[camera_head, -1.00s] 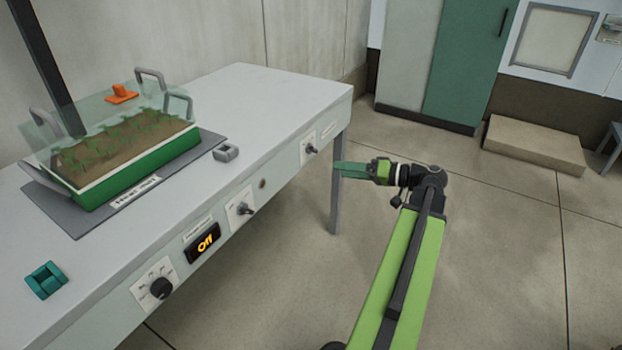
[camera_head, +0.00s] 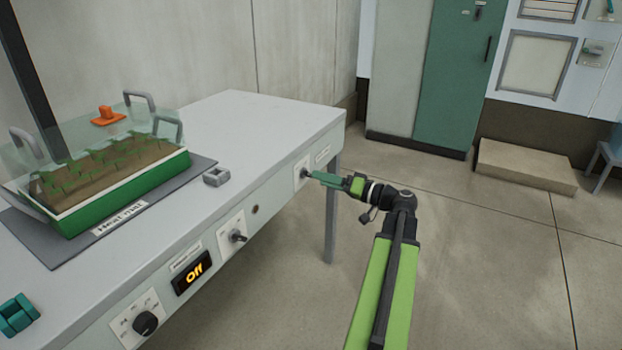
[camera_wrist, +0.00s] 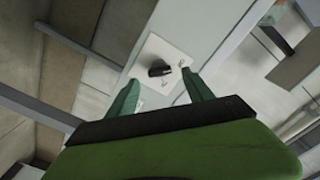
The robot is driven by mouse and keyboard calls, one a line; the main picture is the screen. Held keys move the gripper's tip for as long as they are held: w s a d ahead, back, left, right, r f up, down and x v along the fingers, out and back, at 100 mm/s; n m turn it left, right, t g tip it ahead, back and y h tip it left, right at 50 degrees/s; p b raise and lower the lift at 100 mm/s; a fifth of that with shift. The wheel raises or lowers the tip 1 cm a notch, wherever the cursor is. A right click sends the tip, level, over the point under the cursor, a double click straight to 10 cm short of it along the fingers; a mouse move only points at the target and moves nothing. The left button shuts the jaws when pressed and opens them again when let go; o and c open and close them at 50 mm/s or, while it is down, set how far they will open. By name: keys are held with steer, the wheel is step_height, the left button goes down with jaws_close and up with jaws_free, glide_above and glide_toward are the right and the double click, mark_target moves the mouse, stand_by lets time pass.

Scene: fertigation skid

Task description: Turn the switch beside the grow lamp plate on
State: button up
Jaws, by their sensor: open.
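A small dark switch (camera_head: 304,174) sits on a white square plate on the bench's front panel, near its right end. A small label plate (camera_head: 322,155) is just right of it; its text is too small to read. In the wrist view the switch knob (camera_wrist: 158,69) is black and lies just ahead of my fingertips, roughly between them. My gripper (camera_head: 313,176) reaches in from the right, its green fingers pointing at the switch. In the wrist view the gripper (camera_wrist: 162,77) is open, with one finger each side. Contact with the knob cannot be told.
Along the bench front are another switch (camera_head: 237,236), a display reading "Off" (camera_head: 193,273) and a round dial (camera_head: 145,322). A green seedling tray (camera_head: 125,190) with a clear cover stands on the bench. The floor right of the bench is open, with a low step (camera_head: 527,165) behind.

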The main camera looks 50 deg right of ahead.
mark_target(306, 174)
steer(key=x, duration=0.4)
